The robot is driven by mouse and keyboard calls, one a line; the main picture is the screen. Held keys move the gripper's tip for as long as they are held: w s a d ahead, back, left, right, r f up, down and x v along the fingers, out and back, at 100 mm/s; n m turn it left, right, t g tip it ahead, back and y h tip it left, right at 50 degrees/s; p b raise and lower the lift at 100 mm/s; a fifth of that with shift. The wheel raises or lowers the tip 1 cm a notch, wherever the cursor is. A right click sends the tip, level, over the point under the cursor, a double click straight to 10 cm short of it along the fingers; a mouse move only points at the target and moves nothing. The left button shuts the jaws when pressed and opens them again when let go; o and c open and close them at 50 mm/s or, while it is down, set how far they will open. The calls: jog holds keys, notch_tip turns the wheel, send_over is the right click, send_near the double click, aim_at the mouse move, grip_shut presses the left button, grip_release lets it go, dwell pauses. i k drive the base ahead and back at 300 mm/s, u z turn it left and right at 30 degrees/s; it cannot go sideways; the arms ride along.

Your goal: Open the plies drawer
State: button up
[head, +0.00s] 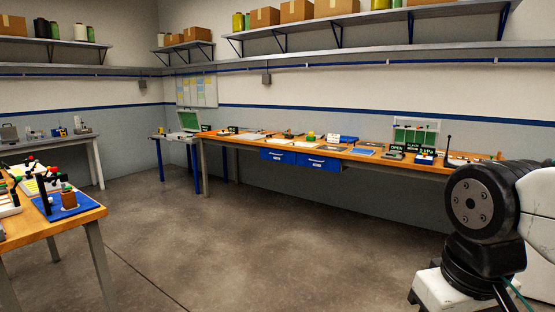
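Two blue drawers hang side by side under the long wooden workbench (240,138) by the far wall. The left drawer (277,156) and the right drawer (318,163) both look shut, each with a pale handle on its front. I cannot read any label that tells which one is the plies drawer. My arm shows at the right edge, far from the bench. My gripper is outside the view.
A wooden table (70,220) with a blue mat (50,206) stands at the near left. A small side table (172,138) with a green-screened device stands left of the workbench. The concrete floor (230,230) before the drawers is clear. Shelves with boxes (265,17) run high on the walls.

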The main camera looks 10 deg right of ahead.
aim_at(283, 156)
jog(key=u, duration=0.15)
jog(key=i, duration=1.25)
jog(key=u, duration=0.35)
jog(key=i, duration=2.3)
jog(key=z, duration=0.4)
jog(key=i, duration=2.6)
jog(key=z, duration=0.4)
